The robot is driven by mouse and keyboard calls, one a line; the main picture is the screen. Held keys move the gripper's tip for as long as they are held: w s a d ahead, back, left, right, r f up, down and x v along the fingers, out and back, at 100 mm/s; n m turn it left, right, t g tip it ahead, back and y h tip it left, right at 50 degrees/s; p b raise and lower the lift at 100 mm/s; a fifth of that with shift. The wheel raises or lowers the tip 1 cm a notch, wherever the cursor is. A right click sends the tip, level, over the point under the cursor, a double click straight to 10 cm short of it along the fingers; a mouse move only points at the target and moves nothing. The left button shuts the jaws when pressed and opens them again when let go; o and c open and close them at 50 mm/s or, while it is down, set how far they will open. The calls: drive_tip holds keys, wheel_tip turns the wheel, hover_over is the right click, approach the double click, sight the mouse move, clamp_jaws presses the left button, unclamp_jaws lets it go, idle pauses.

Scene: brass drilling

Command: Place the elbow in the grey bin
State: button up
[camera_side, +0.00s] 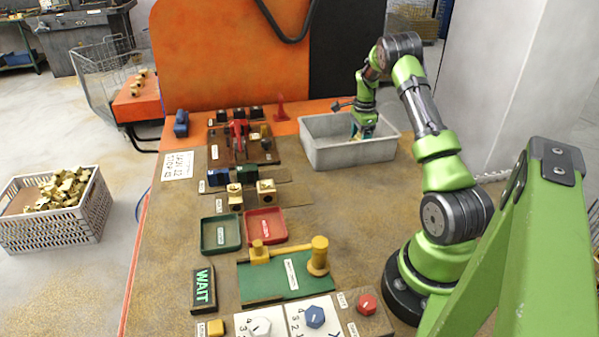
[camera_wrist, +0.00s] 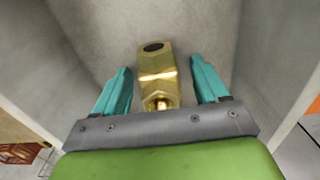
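The grey bin (camera_side: 345,155) stands at the far end of the table in the side view, and its pale inner walls fill much of the wrist view (camera_wrist: 100,40). My gripper (camera_side: 361,132) reaches down into the bin. In the wrist view, its two teal fingers (camera_wrist: 162,88) are spread apart. The brass elbow (camera_wrist: 157,66) lies between them, with a dark round opening at its far end. Gaps show between the elbow and both fingers. In the side view the elbow is hidden behind the bin wall and gripper.
A red clamp fixture (camera_side: 239,132) stands left of the bin. Two brass blocks (camera_side: 266,193) sit nearer the front, behind a green tray (camera_side: 220,234) and a red tray (camera_side: 265,226). A "WAIT" sign (camera_side: 204,285) stands front left. The table right of the trays is clear.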

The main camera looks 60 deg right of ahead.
drive_tip(key=shift+r, duration=0.15)
wheel_tip(320, 180, up, 12)
drive_tip(key=shift+f, duration=0.1)
drive_tip(key=w+a+r+n+t, duration=0.2)
drive_tip(key=a+r+n, duration=0.35)
drive_tip(key=a, duration=0.55)
drive_tip(key=w+a+r+n+t, duration=0.2)
drive_tip(key=a+r+n, duration=0.2)
drive_tip(key=a+r, duration=0.55)
drive_tip(key=s+a+f+n+t+y, duration=0.1)
drive_tip(key=s+a+n, duration=0.5)
drive_tip(key=a, duration=0.6)
drive_tip(key=s+a+f+n+t+y, duration=0.1)
drive_tip(key=s+a+n, duration=0.5)
drive_tip(key=a, duration=0.6)
drive_tip(key=shift+s+a+f+n+t, duration=0.15)
drive_tip(key=shift+s+f+n+t, duration=0.15)
drive_tip(key=shift+f+n+t, duration=0.4)
